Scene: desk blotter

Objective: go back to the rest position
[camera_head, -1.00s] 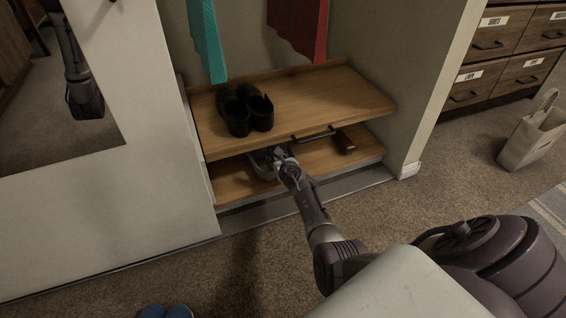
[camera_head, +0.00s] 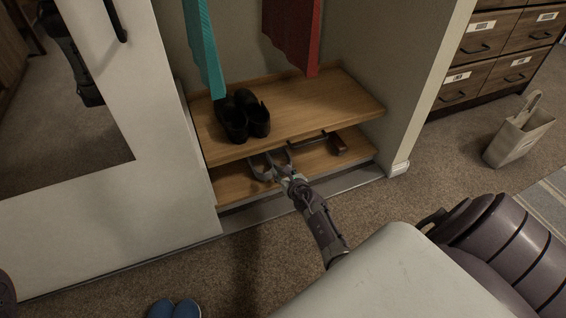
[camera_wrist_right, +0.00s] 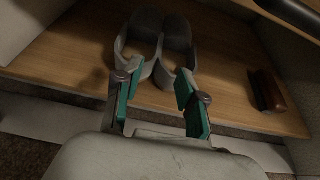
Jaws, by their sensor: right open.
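My right gripper (camera_head: 281,177) is low in front of the wooden shelf unit, at the lower shelf (camera_head: 236,184). In the right wrist view its two teal-padded fingers (camera_wrist_right: 158,98) are spread, with nothing held between them. A pair of grey shoes or slippers (camera_head: 262,166) stands on the lower shelf just beyond the fingertips. In the wrist view the pair (camera_wrist_right: 160,40) lies ahead of the fingers; I cannot tell whether they touch. My left gripper is not in view.
Black shoes (camera_head: 243,117) stand on the upper shelf (camera_head: 315,108), close above my gripper. A brown-ended brush-like object (camera_head: 337,146) lies on the lower shelf at right. Blue slippers (camera_head: 174,309) are on the carpet. A bag (camera_head: 518,131) stands by the drawers (camera_head: 497,62). Open carpet lies in front.

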